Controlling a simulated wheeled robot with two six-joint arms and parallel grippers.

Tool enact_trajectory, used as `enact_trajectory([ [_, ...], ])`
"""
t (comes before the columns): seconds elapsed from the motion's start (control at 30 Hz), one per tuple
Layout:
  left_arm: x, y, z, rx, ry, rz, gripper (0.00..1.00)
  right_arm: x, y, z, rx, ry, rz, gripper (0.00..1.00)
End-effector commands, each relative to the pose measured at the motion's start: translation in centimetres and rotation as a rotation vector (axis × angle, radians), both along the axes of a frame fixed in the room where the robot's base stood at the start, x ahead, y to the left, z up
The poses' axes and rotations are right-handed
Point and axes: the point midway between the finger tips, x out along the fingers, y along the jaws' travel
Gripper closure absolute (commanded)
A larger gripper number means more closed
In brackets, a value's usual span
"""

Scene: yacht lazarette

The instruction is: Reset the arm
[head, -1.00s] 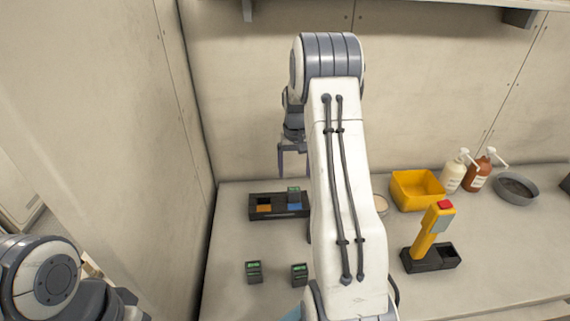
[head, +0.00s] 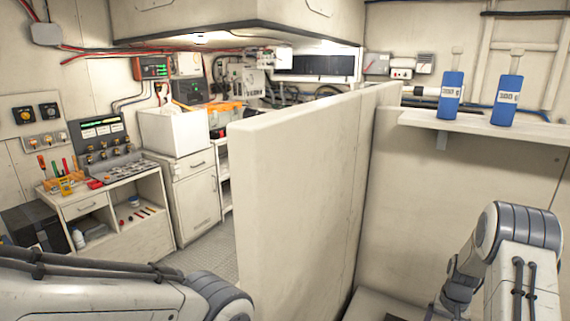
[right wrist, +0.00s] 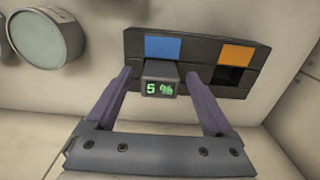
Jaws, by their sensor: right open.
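My right gripper (right wrist: 159,75) is open, with its two purple-grey fingers apart in the right wrist view. A small dark block with a green "5 %" display (right wrist: 159,88) shows between the fingers, with a gap on each side. It appears to stand in the black dock (right wrist: 133,45), next to the blue panel (right wrist: 162,48). An orange panel (right wrist: 236,55) and an empty dark slot (right wrist: 229,76) are at the dock's right. In the head view my right arm is at the lower right, its fingers out of sight. My left arm crosses the bottom left; its gripper is out of frame.
A tall pale partition (head: 290,190) stands between my arms in the head view. A shelf (head: 480,128) with two blue bottles is above my right arm. A workbench (head: 110,200) with tools and a white cabinet (head: 190,195) stand at the left. A round container (right wrist: 45,38) is beside the dock.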

Motion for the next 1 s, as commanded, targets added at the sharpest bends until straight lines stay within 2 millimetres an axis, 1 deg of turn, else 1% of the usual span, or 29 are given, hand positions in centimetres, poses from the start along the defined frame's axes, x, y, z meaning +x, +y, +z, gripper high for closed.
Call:
enact_trajectory([
  [0.37, 0.0, 0.0, -0.3, 0.0, 0.0, 0.0, 0.0, 0.0, 0.0, -0.3, 0.001, 0.001, 0.0, 0.13],
  [0.5, 0.0, 0.0, -1.1, 0.0, 0.0, 0.0, 0.0, 0.0, 0.0, -1.1, -0.001, -0.001, 0.0, 0.13],
  [0.57, 0.0, 0.0, -1.6, 0.0, 0.0, -0.002, 0.0, 0.1, 0.0, -0.8, -0.001, -0.002, 0.0, 0.13],
  [0.6, 0.0, 0.0, -1.5, 0.0, 0.0, -0.002, 0.0, 0.1, -0.1, 0.1, -0.003, -0.004, 0.0, 0.13],
  [0.77, 0.0, 0.0, -2.3, 0.0, 0.0, -0.002, 0.0, 0.1, -0.1, 2.7, -0.003, -0.004, 0.0, 0.13],
  [1.0, 0.0, 0.0, -3.5, 0.0, 0.0, -0.003, 0.0, 0.1, -0.1, 7.5, -0.004, -0.006, 0.0, 0.13],
])
